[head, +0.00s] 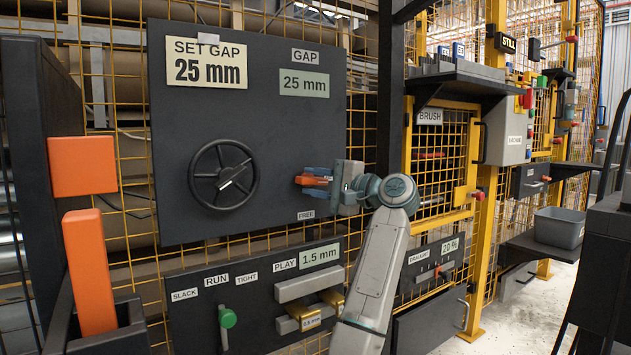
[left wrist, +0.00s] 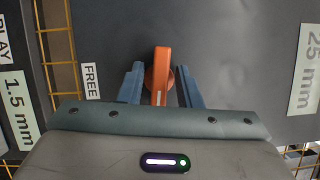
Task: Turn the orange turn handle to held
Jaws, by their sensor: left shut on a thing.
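The orange turn handle (head: 313,181) is on the dark upright panel (head: 270,120), to the right of the black handwheel. In the head view it lies roughly level. My left gripper (head: 318,177) comes in from the right, shut on it with one blue finger on each side. In the left wrist view the handle (left wrist: 161,72) stands between the blue fingers (left wrist: 160,85). A "FREE" label (head: 306,215) is below the handle. No "held" label is readable; my gripper hides part of the panel. My right gripper is not in view.
The black handwheel (head: 223,178) sits left of the handle. Below, a second panel has a green-knobbed lever (head: 228,318) and grey blocks (head: 309,285). Yellow mesh fencing (head: 440,160) stands to the right. An orange block (head: 82,166) and orange bar (head: 89,272) are at left.

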